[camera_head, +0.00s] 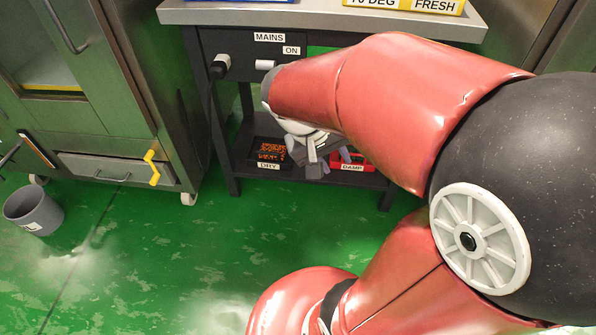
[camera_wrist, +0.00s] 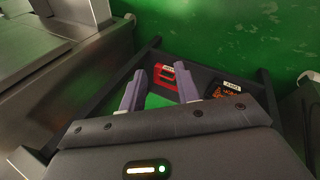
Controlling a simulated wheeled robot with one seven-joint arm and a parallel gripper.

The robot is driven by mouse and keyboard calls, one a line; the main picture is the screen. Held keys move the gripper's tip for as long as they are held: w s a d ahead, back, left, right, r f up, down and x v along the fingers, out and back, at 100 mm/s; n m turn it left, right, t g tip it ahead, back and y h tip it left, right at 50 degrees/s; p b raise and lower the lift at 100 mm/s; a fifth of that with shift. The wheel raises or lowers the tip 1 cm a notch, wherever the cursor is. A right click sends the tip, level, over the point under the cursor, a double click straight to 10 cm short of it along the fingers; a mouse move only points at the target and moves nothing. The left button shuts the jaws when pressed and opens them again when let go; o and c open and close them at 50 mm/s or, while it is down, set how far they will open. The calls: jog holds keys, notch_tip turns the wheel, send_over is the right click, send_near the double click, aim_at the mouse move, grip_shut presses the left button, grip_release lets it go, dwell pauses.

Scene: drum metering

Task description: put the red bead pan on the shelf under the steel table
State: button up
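The red bead pan (camera_head: 364,159), labelled DAMP, sits on the lower shelf (camera_head: 240,173) under the steel table (camera_head: 330,18), toward its right side. My gripper (camera_head: 318,160) is low in front of the shelf, just left of the red pan, and hides part of it. In the wrist view the two purple-grey fingers (camera_wrist: 160,82) are spread apart, with the red pan (camera_wrist: 164,76) showing between and beyond their tips. Nothing is held between the fingers. I cannot tell whether a finger touches the pan.
A black pan of orange beads (camera_head: 268,150), labelled DRY, stands left of the red pan on the shelf. Table legs bound the shelf. A steel cabinet (camera_head: 100,100) and grey bucket (camera_head: 33,210) stand left. Green floor in front is clear.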

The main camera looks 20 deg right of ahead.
jog(key=s+a+r+n+t+y, duration=0.2)
jog(key=s+a+r+t+y, duration=0.3)
jog(key=a, duration=0.5)
jog(key=shift+r+t, duration=0.4)
jog(key=shift+r, duration=0.15)
jog(key=shift+s+r, duration=0.1)
jog(key=shift+r, duration=0.05)
